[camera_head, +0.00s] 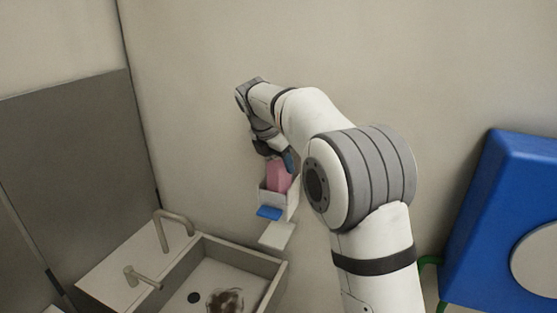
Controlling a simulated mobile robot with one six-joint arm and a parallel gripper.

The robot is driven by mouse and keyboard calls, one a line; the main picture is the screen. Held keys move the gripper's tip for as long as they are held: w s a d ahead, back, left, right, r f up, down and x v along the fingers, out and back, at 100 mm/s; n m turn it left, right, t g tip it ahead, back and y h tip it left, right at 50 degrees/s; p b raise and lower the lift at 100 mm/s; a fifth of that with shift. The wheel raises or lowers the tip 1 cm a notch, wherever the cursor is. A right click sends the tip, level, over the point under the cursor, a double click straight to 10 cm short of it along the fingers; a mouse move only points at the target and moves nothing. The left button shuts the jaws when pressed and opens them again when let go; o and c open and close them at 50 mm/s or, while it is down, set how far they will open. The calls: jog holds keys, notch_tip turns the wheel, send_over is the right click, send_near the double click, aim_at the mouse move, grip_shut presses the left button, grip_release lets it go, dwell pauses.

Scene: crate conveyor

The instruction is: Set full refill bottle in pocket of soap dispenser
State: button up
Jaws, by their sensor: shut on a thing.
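A pink refill bottle (278,176) stands about upright at the soap dispenser on the wall, with its lower part hidden behind the dispenser's front. The white soap dispenser (272,201) has a blue lever (269,213) at its lower front and a pale flap or plate (277,236) below it. My gripper (276,158) is at the top of the bottle and shut on it, partly hidden by my own arm. Whether the bottle touches the bottom of the pocket cannot be told.
A sink (265,266) with a drain and a dark brown patch lies below left, with a tap (172,228) and a second spout (140,279) on its left. A blue box-like thing (500,200) stands at the right. The wall above is bare.

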jog(key=o, duration=1.2)
jog(key=shift+c, duration=0.2)
jog(key=v, duration=1.2)
jog(key=s+d+m+y, duration=0.1)
jog(key=s+d+m, duration=0.7)
jog(key=d, duration=0.3)
jog(key=s+d+f+m+y, duration=0.1)
jog(key=s+d+f+m, duration=0.5)
jog(key=s, duration=0.3)
jog(key=s+d+f+m+y, duration=0.1)
jog(key=s+d+f+m, duration=0.35)
jog(key=s+m, duration=0.4)
jog(key=s+f+m+b, duration=0.2)
jog(key=s+f+m, duration=0.3)
jog(key=f, duration=0.5)
jog(key=shift+s+f+b, duration=0.15)
jog(key=shift+s+b, duration=0.25)
jog(key=shift+s, duration=0.75)
